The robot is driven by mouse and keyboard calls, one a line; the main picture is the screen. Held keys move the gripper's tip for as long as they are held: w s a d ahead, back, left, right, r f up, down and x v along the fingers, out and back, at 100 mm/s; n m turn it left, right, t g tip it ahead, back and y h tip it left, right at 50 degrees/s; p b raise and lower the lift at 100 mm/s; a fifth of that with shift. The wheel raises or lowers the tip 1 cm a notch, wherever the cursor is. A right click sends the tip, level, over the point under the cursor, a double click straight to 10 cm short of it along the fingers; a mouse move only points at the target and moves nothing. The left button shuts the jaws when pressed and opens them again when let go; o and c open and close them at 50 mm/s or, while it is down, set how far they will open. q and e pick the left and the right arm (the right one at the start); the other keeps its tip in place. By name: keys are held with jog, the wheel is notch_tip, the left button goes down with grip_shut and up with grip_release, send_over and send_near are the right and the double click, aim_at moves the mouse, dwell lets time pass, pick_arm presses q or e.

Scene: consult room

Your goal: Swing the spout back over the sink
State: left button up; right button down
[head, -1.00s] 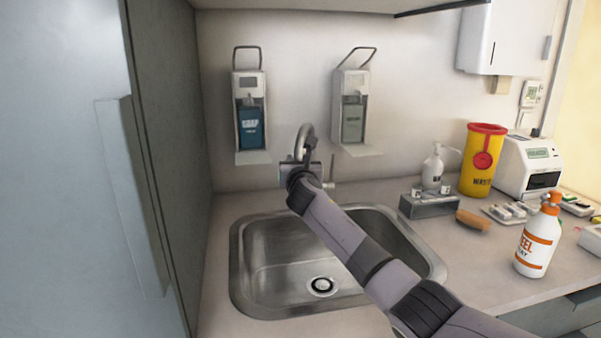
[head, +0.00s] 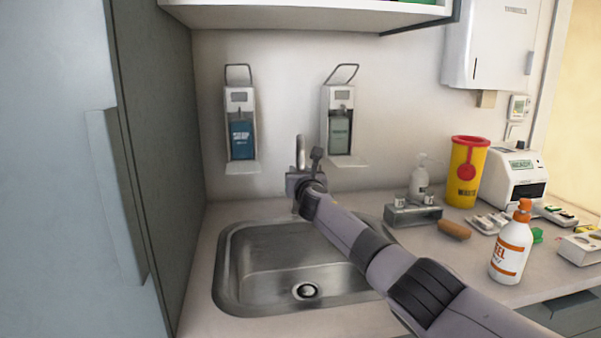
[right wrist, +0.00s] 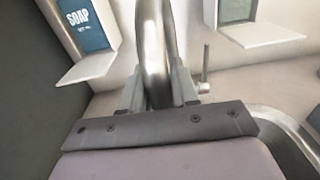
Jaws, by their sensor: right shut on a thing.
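The metal spout (head: 300,152) rises at the back of the sink in the head view and looks narrow, almost end-on. It also shows in the right wrist view (right wrist: 152,40) as a thick shiny pipe. My right gripper (head: 301,183) is shut on the spout; in the right wrist view its fingers (right wrist: 157,90) stand on either side of the pipe. The steel sink (head: 256,257) lies below and in front, with its drain in view. My right forearm crosses over the sink's right part and hides it. The spout's outlet is hidden. My left gripper is not in view.
Two wall dispensers, one blue (head: 241,138) and one green (head: 340,132), hang behind the spout. A tall grey cabinet (head: 155,170) stands close on the left. A spray bottle (head: 511,250), yellow bin (head: 465,175) and brown brush (head: 454,230) stand or lie on the right counter.

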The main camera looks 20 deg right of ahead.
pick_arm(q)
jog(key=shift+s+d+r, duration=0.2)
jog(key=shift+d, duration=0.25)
pick_arm(e)
jog(key=shift+s+d, duration=0.2)
jog(key=shift+d, duration=0.5)
jog(key=c, duration=0.9)
grip_release()
jog(key=shift+c, duration=0.2)
pick_arm(q)
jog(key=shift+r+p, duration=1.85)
jog(key=shift+p, duration=0.1)
pick_arm(e)
jog(key=v, duration=0.7)
